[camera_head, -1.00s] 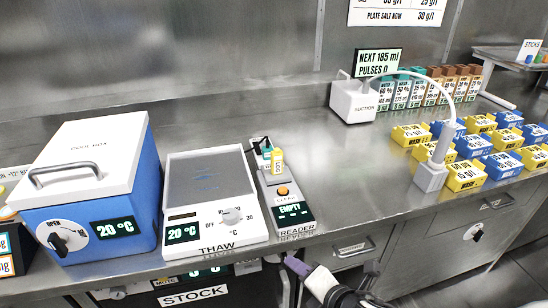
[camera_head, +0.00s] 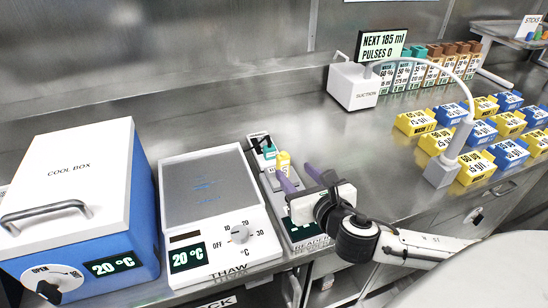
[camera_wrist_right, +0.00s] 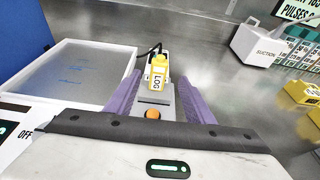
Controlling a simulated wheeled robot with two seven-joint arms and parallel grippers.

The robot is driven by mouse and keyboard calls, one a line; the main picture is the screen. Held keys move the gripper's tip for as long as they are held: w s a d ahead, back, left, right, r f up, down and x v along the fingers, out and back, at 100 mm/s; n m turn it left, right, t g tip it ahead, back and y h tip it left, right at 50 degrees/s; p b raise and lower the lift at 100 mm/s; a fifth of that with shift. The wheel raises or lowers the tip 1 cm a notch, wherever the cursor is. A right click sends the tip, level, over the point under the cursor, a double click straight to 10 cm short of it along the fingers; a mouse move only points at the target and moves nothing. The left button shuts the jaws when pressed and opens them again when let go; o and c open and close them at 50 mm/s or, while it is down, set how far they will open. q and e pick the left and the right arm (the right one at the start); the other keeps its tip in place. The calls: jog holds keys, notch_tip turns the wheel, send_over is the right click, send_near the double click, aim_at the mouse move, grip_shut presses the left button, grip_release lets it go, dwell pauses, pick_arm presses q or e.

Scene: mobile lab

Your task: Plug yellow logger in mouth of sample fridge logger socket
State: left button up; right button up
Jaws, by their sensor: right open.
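The yellow logger (camera_head: 283,160) stands upright at the back of the reader (camera_head: 270,180). In the right wrist view the yellow logger (camera_wrist_right: 158,74), marked LOG, shows ahead between my fingers. My right gripper (camera_head: 297,176) is open above the reader, its purple fingers on either side of the reader in the picture and short of the logger. In the right wrist view the right gripper (camera_wrist_right: 158,85) holds nothing. My left gripper is not in view. The sample fridge logger socket is not identifiable in these frames.
Left of the reader are the thaw plate (camera_head: 205,190) and the blue-and-white cool box (camera_head: 75,200). To the right stand the white suction unit (camera_head: 353,86) with its arching hose and several yellow and blue boxes (camera_head: 470,170). Bare steel counter lies behind the reader.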

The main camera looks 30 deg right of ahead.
aim_at(285, 162)
jog(key=shift+x, duration=1.8)
jog(key=x, duration=0.5)
jog(key=shift+a, duration=0.15)
jog(key=shift+w, duration=0.1)
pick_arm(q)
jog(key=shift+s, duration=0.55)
pick_arm(e)
jog(key=c, duration=1.1)
